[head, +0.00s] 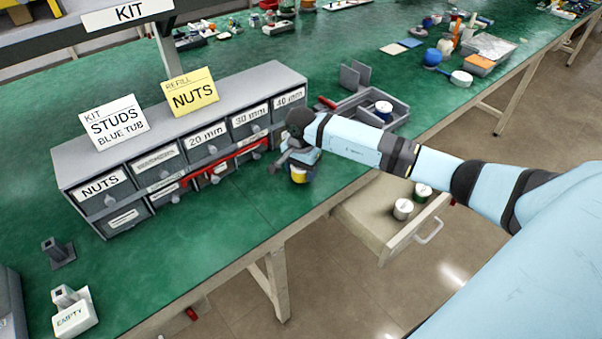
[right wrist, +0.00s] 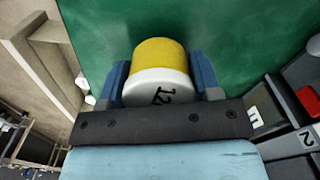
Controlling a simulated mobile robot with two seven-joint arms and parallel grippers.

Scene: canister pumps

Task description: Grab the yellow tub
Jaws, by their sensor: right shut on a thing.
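The yellow tub (right wrist: 160,58) with a white lid marked "12" sits between the two blue fingers of my right gripper (right wrist: 160,85) in the right wrist view. The fingers press on it from both sides. In the head view the yellow tub (head: 299,175) shows low under my right gripper (head: 296,165), on or just above the green bench top near its front edge; I cannot tell which. Its upper part is hidden by the gripper. My left gripper is not in view.
A grey drawer cabinet (head: 190,130) with labelled drawers and a red bar stands left of my right gripper. A grey tray (head: 393,121) holds a white-lidded tub behind it. An open bench drawer (head: 375,232) with two tubs juts out below. Bare green bench lies in front of the cabinet.

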